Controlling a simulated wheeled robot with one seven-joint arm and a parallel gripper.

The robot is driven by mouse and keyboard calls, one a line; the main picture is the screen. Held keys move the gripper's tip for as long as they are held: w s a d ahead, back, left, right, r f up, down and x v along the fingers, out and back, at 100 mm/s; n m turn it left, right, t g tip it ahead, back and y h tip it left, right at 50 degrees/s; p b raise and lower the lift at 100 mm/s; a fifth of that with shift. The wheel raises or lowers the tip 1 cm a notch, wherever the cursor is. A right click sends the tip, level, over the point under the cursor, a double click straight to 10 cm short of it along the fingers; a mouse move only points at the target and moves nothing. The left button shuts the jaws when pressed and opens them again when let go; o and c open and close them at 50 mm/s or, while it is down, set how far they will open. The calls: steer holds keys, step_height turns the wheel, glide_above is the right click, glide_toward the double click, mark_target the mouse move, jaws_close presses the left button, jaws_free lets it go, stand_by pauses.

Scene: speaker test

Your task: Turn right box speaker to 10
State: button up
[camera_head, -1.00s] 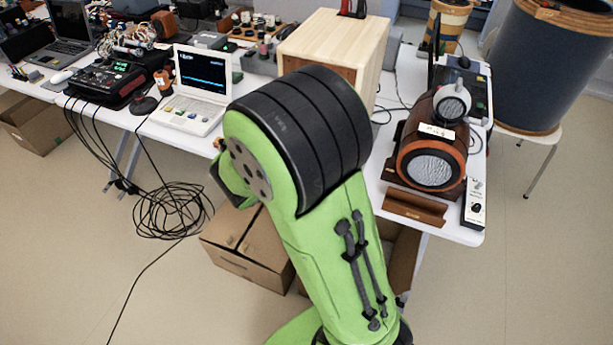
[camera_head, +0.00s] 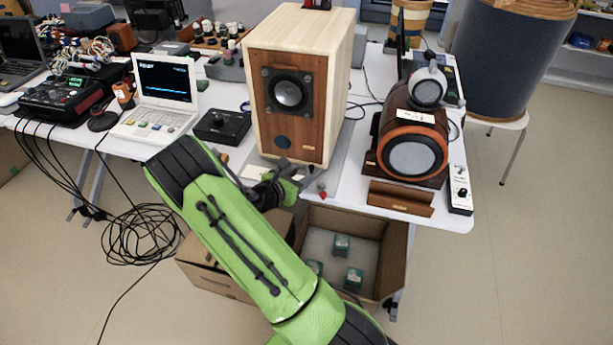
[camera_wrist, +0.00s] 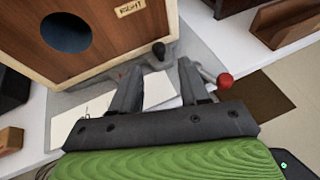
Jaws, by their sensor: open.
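The box speaker (camera_head: 300,85) stands on the white table, pale wood with a brown front and a round driver (camera_head: 287,92). In the wrist view its brown front (camera_wrist: 95,50) carries a label reading "RIGHT" (camera_wrist: 130,8) and a dark round opening (camera_wrist: 66,33). My gripper (camera_head: 290,182) is low in front of the speaker's base; in the wrist view its two fingers (camera_wrist: 158,72) are apart with nothing held. A black ball-ended knob (camera_wrist: 158,49) is just beyond the fingertips. A red ball-ended knob (camera_wrist: 225,80) is right of the right finger. No scale figures are readable.
A black box with a knob (camera_head: 222,126) and a white laptop (camera_head: 160,95) are left of the speaker. A round orange-rimmed speaker (camera_head: 415,155) and wooden stand (camera_head: 400,197) are right. An open carton (camera_head: 350,215) is below the table edge.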

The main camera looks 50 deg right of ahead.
mark_target(310, 170)
steer(key=x, duration=0.4)
steer(key=shift+d+f+b, duration=0.15)
steer(key=shift+d+b, duration=0.2)
steer(key=shift+b, duration=0.05)
steer(key=shift+w, duration=0.1)
jaws_close()
